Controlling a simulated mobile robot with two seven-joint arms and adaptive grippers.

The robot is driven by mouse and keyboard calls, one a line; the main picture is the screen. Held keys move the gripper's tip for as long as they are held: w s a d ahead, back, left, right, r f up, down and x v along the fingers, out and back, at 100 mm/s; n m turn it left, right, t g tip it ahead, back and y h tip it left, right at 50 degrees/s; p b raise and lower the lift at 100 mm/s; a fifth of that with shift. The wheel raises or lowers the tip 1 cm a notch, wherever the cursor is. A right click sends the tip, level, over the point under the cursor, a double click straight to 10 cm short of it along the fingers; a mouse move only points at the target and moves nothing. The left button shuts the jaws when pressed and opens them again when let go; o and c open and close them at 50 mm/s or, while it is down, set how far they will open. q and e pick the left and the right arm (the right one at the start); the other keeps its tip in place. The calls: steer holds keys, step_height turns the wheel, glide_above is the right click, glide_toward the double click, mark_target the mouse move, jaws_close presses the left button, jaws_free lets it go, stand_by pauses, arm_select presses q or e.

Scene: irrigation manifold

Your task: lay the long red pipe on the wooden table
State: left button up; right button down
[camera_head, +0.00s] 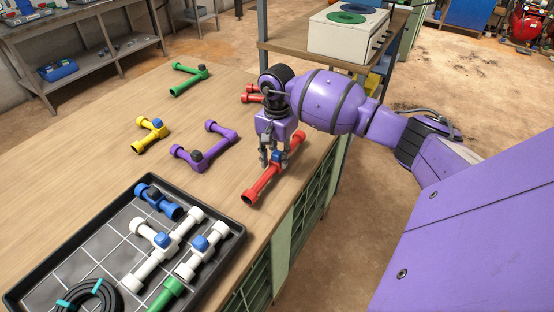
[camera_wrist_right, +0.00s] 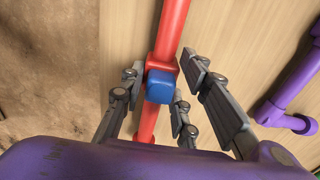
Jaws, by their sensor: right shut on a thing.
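The long red pipe (camera_head: 262,184) with a blue valve block is at the right edge of the wooden table (camera_head: 90,130), slanting away from me. I cannot tell whether it touches the tabletop or hangs just above it. My right gripper (camera_head: 274,160) points down and is shut on the pipe near the blue block. In the right wrist view the pipe (camera_wrist_right: 172,32) runs between the fingers, with the blue block (camera_wrist_right: 160,87) between them. My left gripper is not in view.
A black tray (camera_head: 240,226) with white, blue and green fittings and a coiled hose lies at front left. Purple (camera_head: 198,158), yellow (camera_head: 149,136) and green (camera_head: 188,78) pipes lie on the table. Another red fitting (camera_head: 252,97) is partly hidden behind my right arm. Bare floor lies beyond the right edge.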

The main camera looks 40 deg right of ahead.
mark_target(277, 152)
steer(key=shift+f, duration=0.8)
steer(key=c, duration=1.3)
jaws_free()
steer(key=shift+c, duration=0.2)
step_height(277, 152, up, 12)
steer(key=shift+r, duration=0.15)
